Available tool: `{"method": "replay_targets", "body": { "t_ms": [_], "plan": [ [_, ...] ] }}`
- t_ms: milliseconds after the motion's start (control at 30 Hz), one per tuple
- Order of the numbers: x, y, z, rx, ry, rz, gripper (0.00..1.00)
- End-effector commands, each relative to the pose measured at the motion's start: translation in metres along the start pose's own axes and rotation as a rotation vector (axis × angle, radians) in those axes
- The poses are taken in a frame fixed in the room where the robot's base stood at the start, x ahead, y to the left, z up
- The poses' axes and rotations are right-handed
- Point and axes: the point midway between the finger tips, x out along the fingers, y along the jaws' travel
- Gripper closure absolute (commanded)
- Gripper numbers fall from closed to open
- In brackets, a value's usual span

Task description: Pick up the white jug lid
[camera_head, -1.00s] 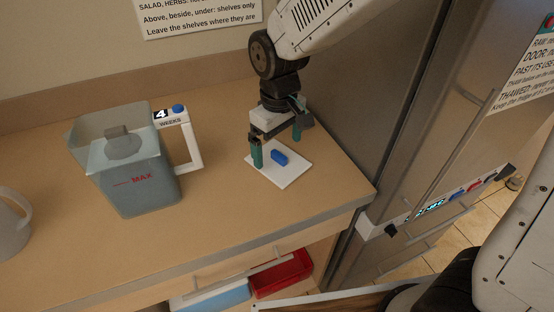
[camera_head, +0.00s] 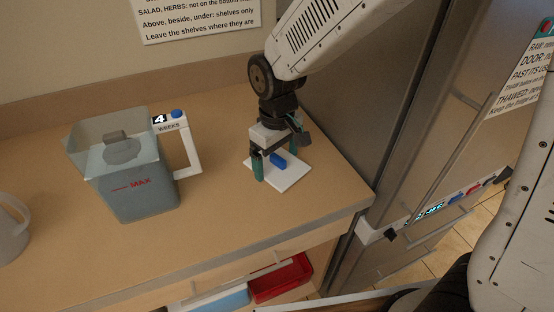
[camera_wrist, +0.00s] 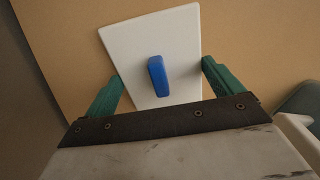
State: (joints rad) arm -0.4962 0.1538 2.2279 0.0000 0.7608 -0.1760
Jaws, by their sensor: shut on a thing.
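The white jug lid (camera_head: 291,180) is a flat white plate with a blue grip (camera_head: 278,160) on top. It is on or just over the counter, to the right of the jug (camera_head: 148,197). My gripper (camera_head: 272,166) is over it, with a green finger at each side of the plate. In the wrist view the lid (camera_wrist: 143,36) is between the two fingers of my gripper (camera_wrist: 163,84), its blue grip (camera_wrist: 157,76) in the middle. The jaws are shut on the lid's side edges. The far finger is partly hidden in the head view.
The clear jug with a white handle stands left on the counter (camera_head: 215,215). A pale rounded vessel (camera_head: 10,235) is at the left edge. A steel fridge (camera_head: 360,110) stands close on the right. A red bin (camera_head: 280,278) is below the counter edge.

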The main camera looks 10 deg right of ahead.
Motion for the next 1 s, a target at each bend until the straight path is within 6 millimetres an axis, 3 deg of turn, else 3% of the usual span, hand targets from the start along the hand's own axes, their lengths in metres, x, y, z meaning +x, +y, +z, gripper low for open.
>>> {"method": "replay_targets", "body": {
  "t_ms": [300, 800, 1000],
  "plan": [
    [-0.036, -0.001, -0.001, 0.000, 0.006, 0.001, 0.31],
    [-0.044, -0.114, 0.051, -0.008, 0.001, 0.000, 0.31],
    [-0.046, -0.139, 0.063, -0.003, 0.001, 0.000, 0.31]
  ]
}}
